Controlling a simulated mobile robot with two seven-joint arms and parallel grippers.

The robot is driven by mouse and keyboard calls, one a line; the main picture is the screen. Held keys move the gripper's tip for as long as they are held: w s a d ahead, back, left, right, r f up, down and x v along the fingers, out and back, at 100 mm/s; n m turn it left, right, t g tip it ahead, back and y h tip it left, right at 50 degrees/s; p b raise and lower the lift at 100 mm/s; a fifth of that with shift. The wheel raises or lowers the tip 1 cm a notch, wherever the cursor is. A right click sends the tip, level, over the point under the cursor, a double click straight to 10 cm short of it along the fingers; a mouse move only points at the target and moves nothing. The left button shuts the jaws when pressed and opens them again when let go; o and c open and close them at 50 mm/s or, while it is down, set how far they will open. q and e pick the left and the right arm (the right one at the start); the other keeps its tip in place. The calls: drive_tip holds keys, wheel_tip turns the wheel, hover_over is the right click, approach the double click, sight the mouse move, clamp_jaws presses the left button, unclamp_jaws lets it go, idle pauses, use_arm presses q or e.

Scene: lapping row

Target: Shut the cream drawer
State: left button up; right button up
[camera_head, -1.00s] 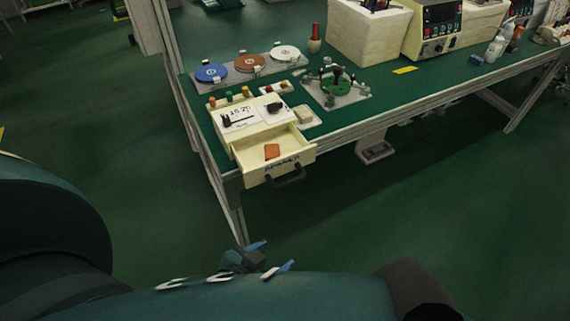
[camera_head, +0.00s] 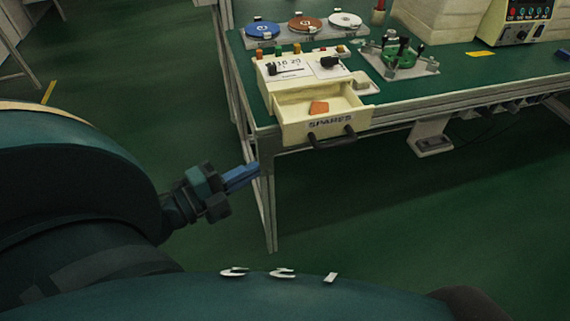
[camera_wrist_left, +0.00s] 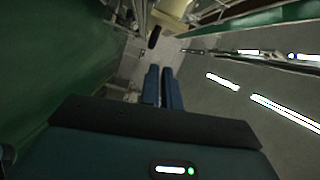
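The cream drawer (camera_head: 322,129), marked SPARES, stands pulled out of a small cream unit (camera_head: 296,69) at the table's front left corner. Its dark bar handle (camera_head: 333,137) is on the front face. An orange piece (camera_head: 319,107) lies inside. My left gripper (camera_head: 242,177) is left of and nearer than the drawer, apart from it, with its blue fingers together and empty. In the left wrist view the fingers (camera_wrist_left: 160,87) are side by side with only a thin gap; the handle (camera_wrist_left: 154,37) and part of the cream drawer (camera_wrist_left: 175,10) show beyond them. My right gripper is not seen.
The green table (camera_head: 468,75) carries a fixture with a green disc (camera_head: 398,55), blue (camera_head: 262,29), brown and white discs, and cream machines (camera_head: 520,22) at the right. A table leg (camera_head: 269,205) stands below the drawer. The floor in front is clear.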

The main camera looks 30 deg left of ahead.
sight(276, 108)
use_arm(q)
drive_tip(key=m, duration=0.1)
drive_tip(key=m+h, duration=0.1)
drive_tip(key=m, duration=0.1)
drive_tip(key=shift+s+f+g+b, duration=0.2)
drive_tip(key=shift+f+g+b, duration=0.1)
drive_tip(key=shift+f+b, duration=0.05)
clamp_jaws()
drive_tip(key=shift+w+d+r, duration=0.1)
drive_tip(key=shift+w+d, duration=0.15)
drive_tip(key=shift+w, duration=1.65)
drive_tip(key=shift+w+d, duration=0.25)
drive_tip(key=shift+w, duration=1.65)
drive_tip(key=shift+w+d+r, duration=0.1)
drive_tip(key=shift+w+d, duration=0.15)
drive_tip(key=shift+w, duration=1.65)
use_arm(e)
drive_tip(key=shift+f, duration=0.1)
use_arm(q)
drive_tip(key=w+a, duration=0.4)
drive_tip(key=a, duration=0.1)
drive_tip(key=w+a+b, duration=0.1)
drive_tip(key=w+a, duration=0.2)
drive_tip(key=shift+a+f, duration=0.15)
drive_tip(key=shift+a, duration=0.05)
drive_tip(key=shift+w+a+r, duration=0.15)
drive_tip(key=shift+a+r, duration=0.05)
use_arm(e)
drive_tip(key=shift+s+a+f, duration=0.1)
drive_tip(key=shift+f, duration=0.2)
